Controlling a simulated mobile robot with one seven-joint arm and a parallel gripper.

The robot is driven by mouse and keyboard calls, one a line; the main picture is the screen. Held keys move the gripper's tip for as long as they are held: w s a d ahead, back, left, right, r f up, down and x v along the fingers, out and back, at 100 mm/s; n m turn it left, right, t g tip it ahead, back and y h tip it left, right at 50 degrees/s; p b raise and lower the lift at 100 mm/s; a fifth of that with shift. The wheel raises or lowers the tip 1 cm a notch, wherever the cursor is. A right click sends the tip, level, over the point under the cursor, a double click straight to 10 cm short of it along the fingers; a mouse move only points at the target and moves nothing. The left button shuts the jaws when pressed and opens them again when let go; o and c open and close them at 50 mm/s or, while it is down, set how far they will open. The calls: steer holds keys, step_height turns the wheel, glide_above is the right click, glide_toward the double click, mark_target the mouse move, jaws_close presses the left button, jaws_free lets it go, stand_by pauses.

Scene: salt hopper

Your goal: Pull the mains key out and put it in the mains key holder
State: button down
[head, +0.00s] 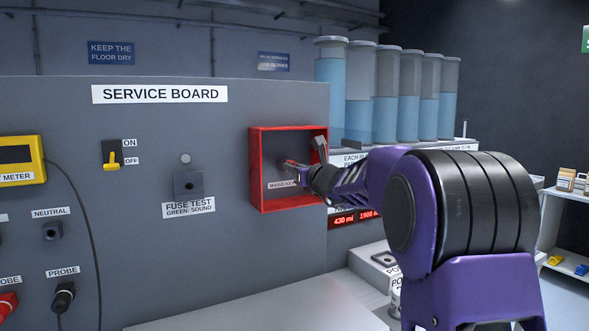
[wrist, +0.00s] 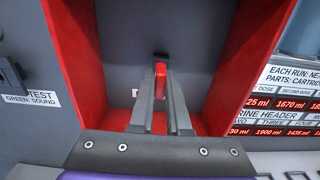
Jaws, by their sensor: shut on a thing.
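The mains key shows in the wrist view as a small red piece (wrist: 161,70) between my fingertips. My gripper (wrist: 160,84) is shut on it. A dark slot (wrist: 161,55) sits right behind the key on the back wall of a red-framed box (head: 259,172). I cannot tell whether the key is still in the slot. In the head view my gripper (head: 298,168) reaches into this box from the right. A partly hidden label (head: 281,184) in the box begins "MAINS KE". I cannot pick out a separate mains key holder.
The box's red side walls stand close on both sides of my gripper. The service board (head: 225,120) carries a yellow switch (head: 111,157) and a fuse test socket (head: 188,185) to the left. Tall blue-filled cylinders (head: 359,95) stand behind at the right.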

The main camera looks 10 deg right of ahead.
steer(key=shift+w+a, duration=0.15)
steer(key=shift+w, duration=0.35)
steer(key=shift+c, duration=1.6)
jaws_free()
steer(key=shift+s, duration=0.1)
steer(key=b+v, duration=0.2)
steer(key=v, duration=0.4)
stand_by(0.4)
